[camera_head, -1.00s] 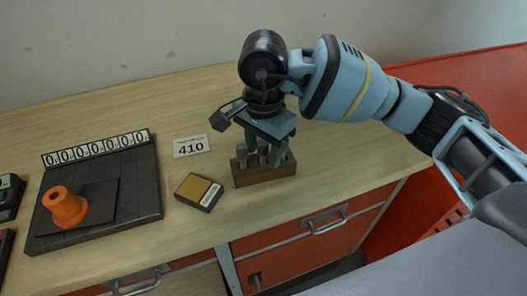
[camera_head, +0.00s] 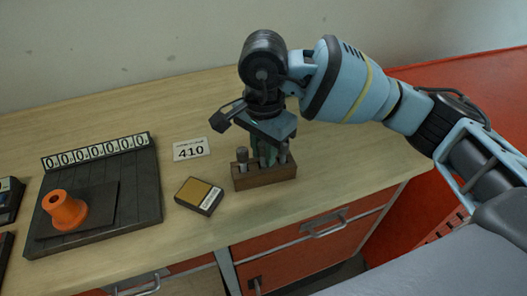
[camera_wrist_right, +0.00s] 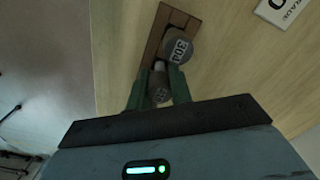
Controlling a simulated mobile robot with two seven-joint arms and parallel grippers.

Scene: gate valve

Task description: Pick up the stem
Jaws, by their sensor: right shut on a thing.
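A small brown wooden rack (camera_head: 265,176) stands on the bench and holds several upright grey cylindrical pieces. One grey piece (camera_head: 242,158) stands at the rack's left end, clear of my fingers. My right gripper (camera_head: 264,152) points down over the rack, with its green fingers shut on a grey stem. In the right wrist view the held stem (camera_wrist_right: 160,88) shows between the two green fingers, low at the rack. Beside it is a round-topped piece marked like "30g" (camera_wrist_right: 179,47). The fingers and wrist partly hide the stems. My left gripper is out of view.
A black box with a tan top (camera_head: 199,194) lies just left of the rack. A "410" card (camera_head: 191,149) lies behind it. A dark board (camera_head: 140,197) with an orange flanged part (camera_head: 65,208) is farther left. The bench to the rack's right is clear.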

